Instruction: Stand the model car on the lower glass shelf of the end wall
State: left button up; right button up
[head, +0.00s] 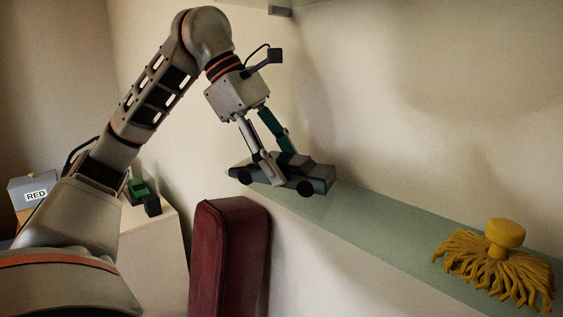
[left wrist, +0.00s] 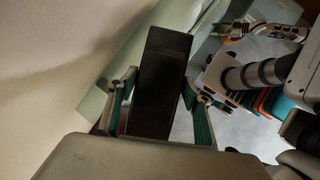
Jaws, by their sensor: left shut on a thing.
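The model car (head: 314,176) is dark grey with black wheels. My left gripper (head: 278,168) is shut on it from above, one finger on each side. The car looks about level, over the far left end of the lower glass shelf (head: 385,232), a pale green strip along the wall. I cannot tell whether its wheels touch the glass. In the left wrist view the car (left wrist: 162,75) is a dark block between the fingers, with the pale shelf edge (left wrist: 118,62) to its left.
A yellow mop head (head: 497,255) stands on the shelf's near right part; the glass between it and the car is clear. A dark red case (head: 228,255) stands below. A green object (head: 140,190) sits on a white cabinet (head: 152,240), left of it a box labelled RED (head: 35,194).

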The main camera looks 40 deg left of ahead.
pick_arm(q)
jog(key=shift+f, duration=0.1)
jog(key=o, duration=1.7)
jog(key=shift+c, duration=0.2)
jog(key=p+v, duration=0.3)
jog(key=v, duration=0.4)
jog(key=shift+s+a+r, duration=0.1)
jog(key=shift+a+r, duration=0.05)
jog(key=shift+r, duration=0.2)
